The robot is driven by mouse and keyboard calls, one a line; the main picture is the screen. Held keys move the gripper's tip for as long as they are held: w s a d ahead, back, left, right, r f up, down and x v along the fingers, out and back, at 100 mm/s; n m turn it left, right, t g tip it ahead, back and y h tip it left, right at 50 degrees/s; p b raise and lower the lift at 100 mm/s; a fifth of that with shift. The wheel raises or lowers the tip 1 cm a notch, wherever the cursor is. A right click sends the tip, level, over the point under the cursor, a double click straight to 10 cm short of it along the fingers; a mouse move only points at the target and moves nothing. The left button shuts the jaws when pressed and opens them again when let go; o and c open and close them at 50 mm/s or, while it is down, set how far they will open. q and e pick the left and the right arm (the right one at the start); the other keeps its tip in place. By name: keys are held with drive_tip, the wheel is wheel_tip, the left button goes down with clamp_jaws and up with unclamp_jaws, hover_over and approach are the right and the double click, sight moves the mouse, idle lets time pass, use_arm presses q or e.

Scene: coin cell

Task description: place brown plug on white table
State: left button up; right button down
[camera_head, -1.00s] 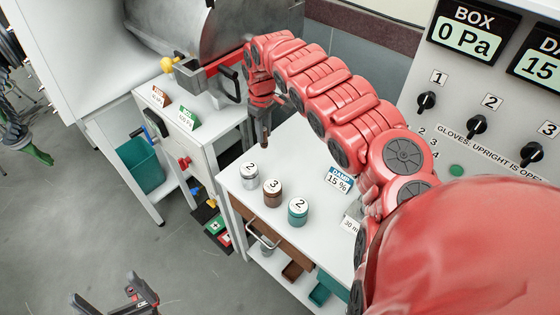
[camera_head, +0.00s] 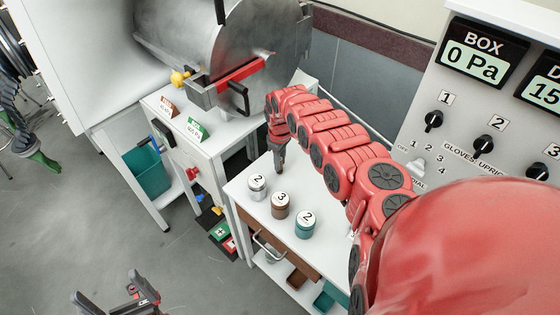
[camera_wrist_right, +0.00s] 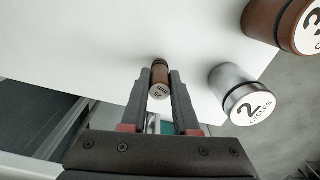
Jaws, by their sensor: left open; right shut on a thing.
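The brown plug (camera_wrist_right: 160,82) is a small cylinder with a pale printed end, held between the fingers of my right gripper (camera_wrist_right: 160,92). In the head view my right gripper (camera_head: 278,150) points down over the back left part of the white table (camera_head: 310,190), behind the grey canister marked 2. The white table (camera_wrist_right: 90,50) also fills much of the wrist view. I cannot tell whether the plug touches it. My left gripper (camera_head: 117,291) is open and empty, low over the floor at the lower left.
Grey (camera_head: 257,185), brown (camera_head: 280,204) and teal (camera_head: 305,224) canisters stand in a row on the white table, close to my right gripper. A cabinet with a steel chamber (camera_head: 225,45) stands at the back left. A control panel (camera_head: 480,110) is at right.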

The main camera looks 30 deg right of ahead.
drive_tip(key=shift+f, duration=0.35)
drive_tip(key=c, duration=0.7)
unclamp_jaws()
drive_tip(key=shift+f, duration=0.1)
drive_tip(key=shift+o, duration=0.2)
